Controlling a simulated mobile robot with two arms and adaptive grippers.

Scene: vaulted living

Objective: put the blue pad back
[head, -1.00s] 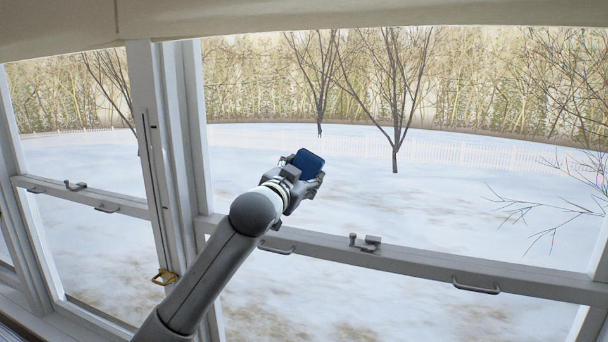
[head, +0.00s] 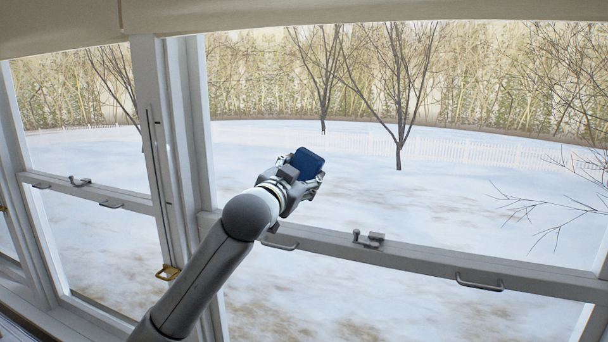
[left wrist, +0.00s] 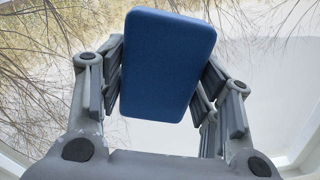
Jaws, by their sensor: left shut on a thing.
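The blue pad (head: 306,163) is a small rounded rectangular block. My left gripper (head: 300,184) is shut on it and holds it up in front of the window in the head view. In the left wrist view the pad (left wrist: 167,65) sits tilted between the two fingers of the left gripper (left wrist: 163,84), which touch its left and right sides. The pad's far side is hidden. My right gripper is not in view. No resting place for the pad can be made out.
A large window fills the head view, with a white horizontal rail (head: 420,262) and a wide upright post (head: 180,150). Metal handles (head: 479,284) and a brass latch (head: 168,272) stick out from the frame. Snow and bare trees (head: 398,90) lie outside the glass.

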